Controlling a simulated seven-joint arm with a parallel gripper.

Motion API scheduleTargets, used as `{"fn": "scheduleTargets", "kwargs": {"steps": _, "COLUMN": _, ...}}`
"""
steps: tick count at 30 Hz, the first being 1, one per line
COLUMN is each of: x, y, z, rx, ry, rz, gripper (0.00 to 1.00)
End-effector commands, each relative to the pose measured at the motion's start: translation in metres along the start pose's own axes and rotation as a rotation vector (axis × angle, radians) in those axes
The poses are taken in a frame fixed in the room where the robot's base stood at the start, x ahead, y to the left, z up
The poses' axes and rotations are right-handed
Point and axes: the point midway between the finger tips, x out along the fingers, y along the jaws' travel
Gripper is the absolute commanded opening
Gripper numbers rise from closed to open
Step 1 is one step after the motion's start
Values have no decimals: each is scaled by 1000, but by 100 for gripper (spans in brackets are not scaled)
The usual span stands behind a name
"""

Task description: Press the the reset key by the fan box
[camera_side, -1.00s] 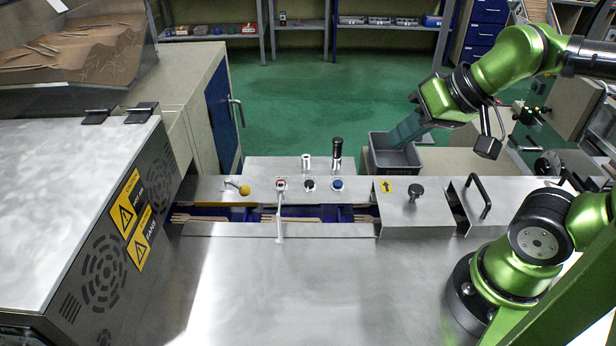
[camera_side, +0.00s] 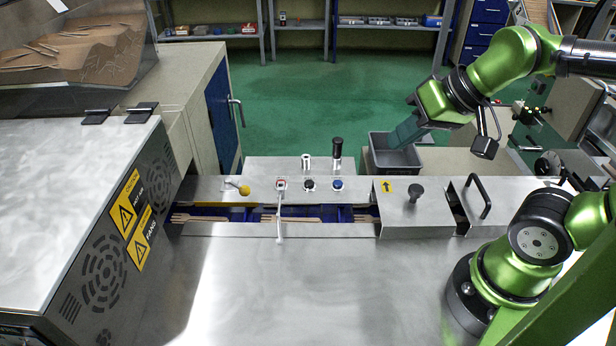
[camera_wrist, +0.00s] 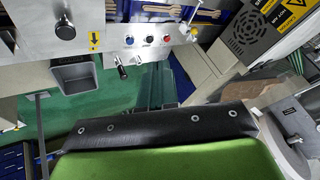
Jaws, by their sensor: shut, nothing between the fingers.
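The fan box (camera_side: 90,230) is the large steel cabinet at the left, with round fan grilles and yellow warning labels; it also shows in the wrist view (camera_wrist: 250,35). Along the steel rail to its right sit a red button (camera_side: 281,184), a black button (camera_side: 309,184) and a blue button (camera_side: 337,184). In the wrist view the red button (camera_wrist: 166,39) is nearest the fan box. No lettering is readable, so I cannot tell which is the reset key.
A yellow-knobbed lever (camera_side: 244,190) stands left of the buttons. A black-topped post (camera_side: 337,150) and a short metal post (camera_side: 306,162) rise behind them. The grey bin (camera_side: 378,165) is behind the rail. The front steel table (camera_side: 300,290) is clear.

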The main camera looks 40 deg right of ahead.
Motion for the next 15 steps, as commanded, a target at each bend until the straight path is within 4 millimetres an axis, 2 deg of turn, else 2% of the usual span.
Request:
{"fn": "scheduleTargets", "kwargs": {"steps": 5, "x": 30, "y": 9, "z": 0, "rx": 137, "ry": -117, "rz": 10, "gripper": 0}}
{"fn": "scheduleTargets", "kwargs": {"steps": 11, "x": 76, "y": 9, "z": -12, "rx": 492, "ry": -244, "rz": -51, "gripper": 0}}
{"fn": "scheduleTargets", "kwargs": {"steps": 15, "x": 111, "y": 15, "z": -29, "rx": 791, "ry": -281, "rz": -90, "gripper": 0}}
